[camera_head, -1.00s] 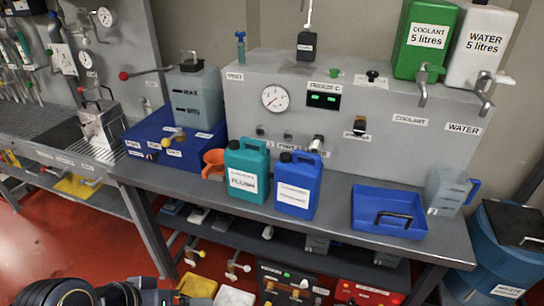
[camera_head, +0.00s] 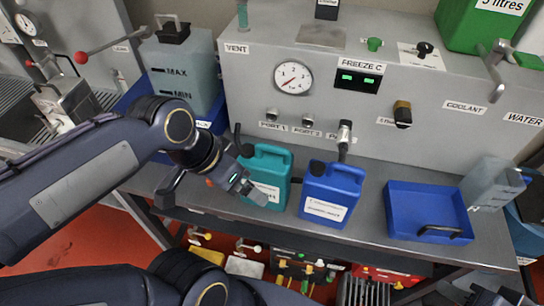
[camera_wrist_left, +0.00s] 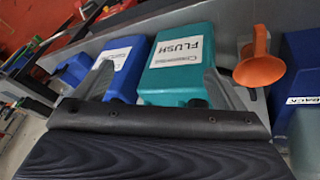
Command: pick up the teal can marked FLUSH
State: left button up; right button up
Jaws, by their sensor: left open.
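The teal can (camera_head: 268,172) stands upright on the grey bench, left of a blue can (camera_head: 331,193). My left gripper (camera_head: 238,184) is in front of the teal can's left side in the head view and partly covers its label. In the left wrist view the teal can (camera_wrist_left: 178,62), with its FLUSH label upside down, lies ahead between the open fingers of my left gripper (camera_wrist_left: 160,78). Contact cannot be told. My right gripper (camera_head: 490,296) shows only in part at the bottom right edge; its jaws cannot be made out.
An orange funnel (camera_wrist_left: 259,66) is close beside the teal can in the left wrist view. A blue tray (camera_head: 412,211) and a clear jug (camera_head: 490,183) stand to the right on the bench. The grey panel (camera_head: 235,95) rises behind the cans.

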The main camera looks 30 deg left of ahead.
pick_arm(q)
jog(key=w+r+m+g+y, duration=0.1)
jog(key=w+r+m+g, duration=0.25)
jog(key=w+m, duration=0.2)
jog(key=m+g+y, duration=0.2)
jog(key=m+g, duration=0.1)
jog(key=m, duration=0.4)
send_near(265, 156)
jog(key=shift+s+a+f+t+p, duration=0.2)
jog(key=shift+a+f+t+p, duration=0.05)
jog(key=shift+f+p, duration=0.1)
jog(key=shift+f+m, duration=0.2)
jog(key=shift+m, duration=0.05)
jog(key=f, duration=0.2)
jog(key=s+f, duration=0.1)
jog(key=f, duration=0.4)
jog(key=shift+s+d+f, duration=0.1)
jog(key=shift+s+d, duration=0.25)
jog(key=shift+d, duration=0.05)
jog(key=shift+p, duration=0.3)
jog(key=c, duration=1.4)
jog(key=shift+o, duration=0.2)
